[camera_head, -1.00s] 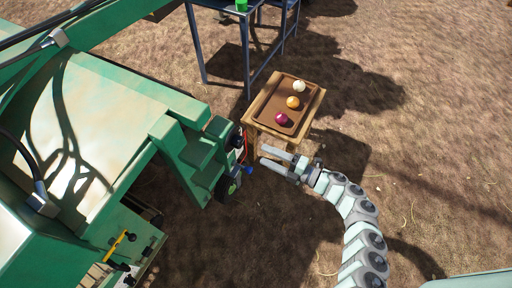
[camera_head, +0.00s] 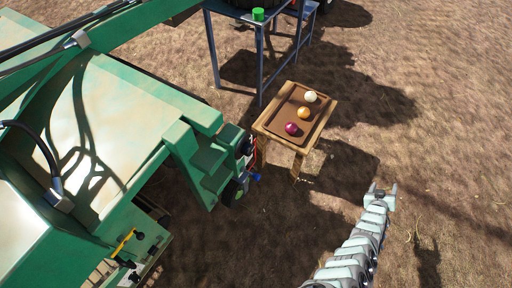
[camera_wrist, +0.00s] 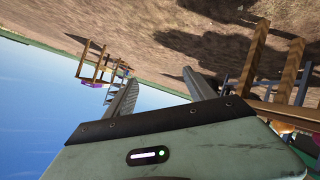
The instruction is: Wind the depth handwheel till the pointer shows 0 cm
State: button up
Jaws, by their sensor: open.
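The green machine (camera_head: 120,90) fills the left of the head view. A dark round wheel-like part (camera_head: 233,193) sits low at its right end, with a small blue knob (camera_head: 256,176) beside it. A yellow lever-like part (camera_head: 123,242) shows on its lower side. I cannot tell which part is the depth handwheel, and no pointer or scale can be read. My gripper (camera_head: 381,190) is at the right, over bare ground and well apart from the machine. It is open and empty; its two spread fingers also show in the wrist view (camera_wrist: 162,92).
A small wooden stand (camera_head: 267,126) holds a brown tray (camera_head: 289,107) with white, orange and purple onion-like balls. Behind it, a blue metal table (camera_head: 213,50) carries a green object (camera_head: 258,14). The ground between my gripper and the machine looks clear.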

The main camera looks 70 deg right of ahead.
jog(key=s+a+f+m+y+p, duration=0.1)
jog(key=a+f+m+y, duration=0.65)
jog(key=a+f, duration=0.5)
jog(key=w+a+f+m+t+y, duration=0.1)
jog(key=w+a+m+t+y, duration=0.2)
jog(key=w, duration=0.4)
jog(key=w+a+f+m+t+p, duration=0.1)
jog(key=w+a+m+t, duration=0.15)
jog(key=w+a, duration=0.35)
jog(key=w+a+f+m+t+y, duration=0.1)
jog(key=w+a+m+t+y, duration=0.2)
jog(key=w, duration=0.5)
jog(key=m+t+h+p, duration=0.2)
jog(key=m+t+h, duration=0.3)
jog(key=m+t, duration=0.6)
send_near(252, 151)
jog(key=f+n+t, duration=0.1)
jog(key=n+t, duration=0.1)
jog(key=shift+y, duration=0.25)
jog(key=w, duration=0.3)
jog(key=w+d+b, duration=0.1)
jog(key=w, duration=0.3)
jog(key=w+d+b, duration=0.1)
jog(key=w, duration=0.3)
jog(key=shift+d+f, duration=0.1)
jog(key=shift+f, duration=0.05)
jog(key=shift+s, duration=0.1)
